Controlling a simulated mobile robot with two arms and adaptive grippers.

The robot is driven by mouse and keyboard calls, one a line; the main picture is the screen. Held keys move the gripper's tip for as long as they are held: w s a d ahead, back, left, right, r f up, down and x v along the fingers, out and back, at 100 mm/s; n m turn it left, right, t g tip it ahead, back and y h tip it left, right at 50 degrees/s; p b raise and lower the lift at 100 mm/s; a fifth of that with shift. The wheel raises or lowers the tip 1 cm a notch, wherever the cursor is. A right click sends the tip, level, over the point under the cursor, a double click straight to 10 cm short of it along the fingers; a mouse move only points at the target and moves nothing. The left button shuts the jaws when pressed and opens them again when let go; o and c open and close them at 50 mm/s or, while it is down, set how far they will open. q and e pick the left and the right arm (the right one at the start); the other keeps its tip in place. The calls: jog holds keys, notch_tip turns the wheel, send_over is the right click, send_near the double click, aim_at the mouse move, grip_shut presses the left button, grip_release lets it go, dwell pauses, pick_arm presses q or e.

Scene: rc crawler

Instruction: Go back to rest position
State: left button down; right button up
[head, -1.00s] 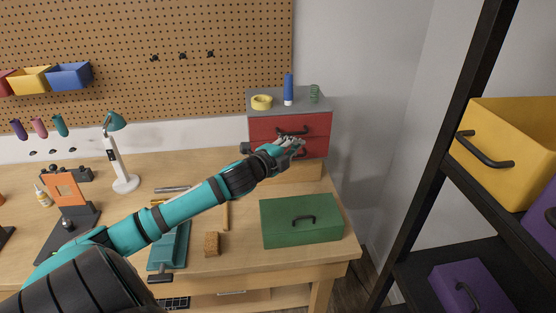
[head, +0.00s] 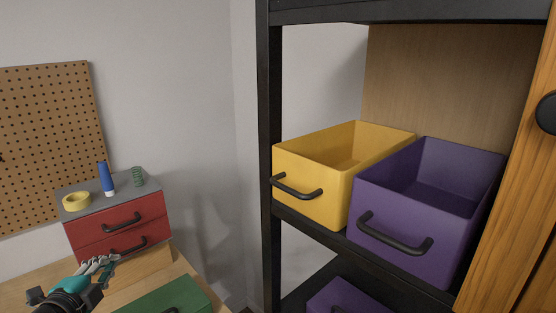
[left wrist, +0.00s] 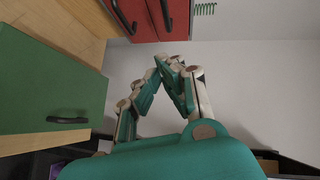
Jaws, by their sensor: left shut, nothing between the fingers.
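My left gripper (head: 98,266) is at the lower left of the head view, in front of the red drawer unit (head: 95,222). It is shut and empty. In the left wrist view the fingers of the left gripper (left wrist: 168,68) come together below the red drawers (left wrist: 140,12), with nothing between them. The green box (left wrist: 45,90) with a black handle is at the left of that view. My right gripper is not in view.
A black shelf frame (head: 268,150) holds a yellow bin (head: 310,185) and a purple bin (head: 405,225). Another purple bin (head: 345,298) is lower down. Yellow tape (head: 76,201), a blue bottle (head: 106,180) and a green coil (head: 138,177) stand on the drawer unit.

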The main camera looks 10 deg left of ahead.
pick_arm(q)
jog(key=s+d+f+n+g, duration=0.35)
jog(key=s+f, duration=0.25)
jog(key=f, duration=0.3)
jog(key=s+d+f+n+g, duration=0.35)
jog(key=s+f, duration=0.25)
jog(key=f, duration=0.3)
jog(key=s+d+f+n+g+h, duration=0.1)
jog(key=s+d+f+n+g, duration=0.2)
jog(key=s+d, duration=0.45)
jog(key=s+d+f+n+g+h, duration=0.1)
jog(key=s+d+f+n+g, duration=0.15)
jog(key=s+d, duration=0.45)
notch_tip(320, 180, down, 30)
jog(key=r+g+b, duration=0.1)
jog(key=b, duration=0.2)
jog(key=s+a+f+g+b, duration=0.1)
jog(key=s+a+f, duration=0.1)
jog(key=s+f, duration=1.4)
jog(key=shift+s+a+f, duration=0.25)
jog(key=shift+a+f, duration=0.15)
jog(key=shift+f, duration=0.45)
